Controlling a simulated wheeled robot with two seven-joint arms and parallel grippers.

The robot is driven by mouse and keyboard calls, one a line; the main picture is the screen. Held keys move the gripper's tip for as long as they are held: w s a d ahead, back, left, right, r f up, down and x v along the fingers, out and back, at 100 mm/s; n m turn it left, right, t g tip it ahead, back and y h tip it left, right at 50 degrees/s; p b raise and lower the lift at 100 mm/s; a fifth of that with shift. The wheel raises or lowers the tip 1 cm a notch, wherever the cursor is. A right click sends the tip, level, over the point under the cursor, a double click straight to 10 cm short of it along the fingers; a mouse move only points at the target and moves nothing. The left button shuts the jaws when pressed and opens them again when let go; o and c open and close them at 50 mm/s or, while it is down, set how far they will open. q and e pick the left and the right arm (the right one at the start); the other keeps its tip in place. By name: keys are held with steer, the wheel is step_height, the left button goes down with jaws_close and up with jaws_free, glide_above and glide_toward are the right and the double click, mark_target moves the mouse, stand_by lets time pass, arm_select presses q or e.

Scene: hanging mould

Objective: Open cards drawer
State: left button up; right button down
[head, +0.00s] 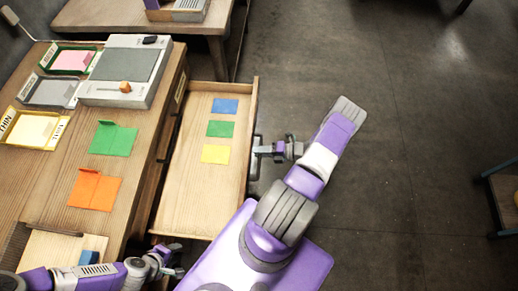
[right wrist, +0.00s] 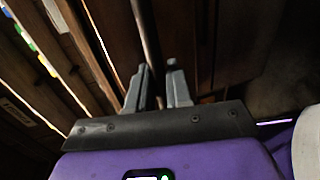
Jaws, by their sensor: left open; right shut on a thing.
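The wooden cards drawer (head: 190,205) is pulled well out of the cabinet in the head view. A blue card (head: 225,106), a green card (head: 220,129) and a yellow card (head: 215,153) lie flat inside it. My right gripper (head: 262,150) is at the drawer's front face, shut on the handle (head: 254,168). In the right wrist view, the two grey fingers (right wrist: 160,88) sit either side of a dark bar (right wrist: 149,35). My left gripper (head: 172,262) is open and empty, low at the left, near the drawer's near corner.
The wooden worktop (head: 60,185) holds a grey device with a slider (head: 125,70), several trays, a folded green card (head: 113,139) and a folded orange card (head: 96,190). A blue block (head: 88,257) lies at the lower left.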

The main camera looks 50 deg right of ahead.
steer(key=c, duration=1.2)
jaws_free()
steer(key=shift+c, duration=0.2)
steer(key=shift+s+d, duration=0.1)
steer(key=v, duration=0.7)
steer(key=shift+s+p, duration=0.2)
steer(key=shift+p, duration=0.2)
